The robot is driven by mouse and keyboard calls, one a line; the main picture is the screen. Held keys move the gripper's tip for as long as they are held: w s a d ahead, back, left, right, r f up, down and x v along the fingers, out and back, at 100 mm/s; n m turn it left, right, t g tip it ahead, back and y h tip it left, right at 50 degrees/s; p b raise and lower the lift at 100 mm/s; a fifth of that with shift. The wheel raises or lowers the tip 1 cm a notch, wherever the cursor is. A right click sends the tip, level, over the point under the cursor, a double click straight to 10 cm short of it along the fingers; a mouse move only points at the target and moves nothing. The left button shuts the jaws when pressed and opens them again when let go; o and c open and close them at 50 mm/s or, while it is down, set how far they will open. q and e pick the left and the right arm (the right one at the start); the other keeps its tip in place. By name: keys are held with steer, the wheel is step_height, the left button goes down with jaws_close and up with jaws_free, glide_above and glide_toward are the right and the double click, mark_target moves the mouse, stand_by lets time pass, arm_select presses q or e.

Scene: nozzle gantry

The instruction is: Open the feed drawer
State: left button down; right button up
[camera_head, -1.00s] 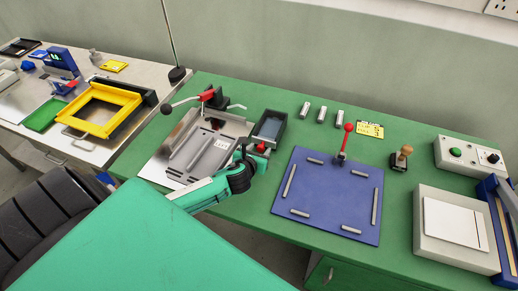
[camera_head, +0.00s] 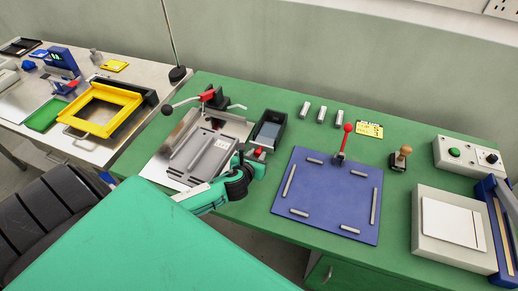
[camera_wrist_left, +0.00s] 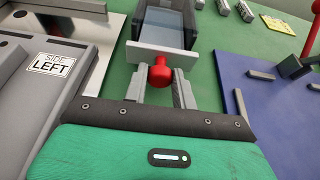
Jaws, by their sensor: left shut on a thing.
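The feed drawer is a small grey tray in a dark housing (camera_head: 270,129), on the green bench beside the metal plate fixture. Its light grey front (camera_wrist_left: 161,59) carries a red knob (camera_wrist_left: 160,72). In the left wrist view the front stands a little out from the housing, so the drawer looks partly open. My left gripper (camera_head: 256,157) is at the knob, and its two fingers (camera_wrist_left: 160,90) are shut on it from both sides. The knob's stem is partly hidden between the fingers. My right gripper is not in view.
A blue plate (camera_head: 330,195) with pegs and a red-knobbed lever (camera_head: 345,143) are to the right. Green bench shows between the drawer and the blue plate.

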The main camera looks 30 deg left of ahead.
arm_select(q)
steer(key=s, duration=0.3)
steer(key=s+d+p, duration=0.1)
steer(key=s, duration=0.2)
steer(key=s+d+p, duration=0.1)
steer(key=s, duration=0.2)
steer(key=shift+s+d, duration=0.15)
steer(key=shift+s, duration=0.1)
steer(key=c, duration=1.1)
jaws_free()
steer(key=shift+c, duration=0.2)
steer(key=b+v, duration=0.3)
steer(key=v, duration=0.9)
steer(key=shift+s+d+r, duration=0.1)
steer(key=shift+s, duration=0.2)
steer(key=shift+s+r, duration=0.3)
steer(key=shift+s, duration=0.15)
